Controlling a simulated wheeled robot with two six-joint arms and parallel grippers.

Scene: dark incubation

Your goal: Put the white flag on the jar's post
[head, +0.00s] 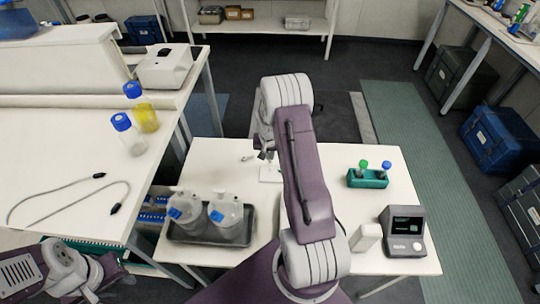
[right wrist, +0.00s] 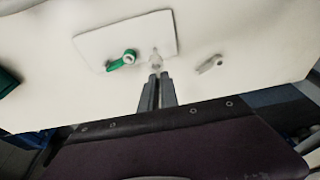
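A small white piece with a bar and a rounded end, which looks like the white flag (right wrist: 210,63), lies flat on the table beside a white board. It also shows in the head view (head: 248,157). My right gripper (right wrist: 158,76) points at the board's edge, its fingers close together. A small pale piece (right wrist: 155,57) is at the fingertips; I cannot tell whether it is held. Two clear jars (head: 185,211) (head: 227,219) with white tops and blue labels stand in a dark tray (head: 190,239). My left gripper (head: 88,288) is low at the left, its fingers unclear.
A green piece with a ring (right wrist: 122,60) lies on the white board (right wrist: 95,42). A green rack (head: 367,180) with green- and blue-capped tubes and a grey device (head: 402,232) are at the right. Blue-capped bottles (head: 143,112) stand on the left bench.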

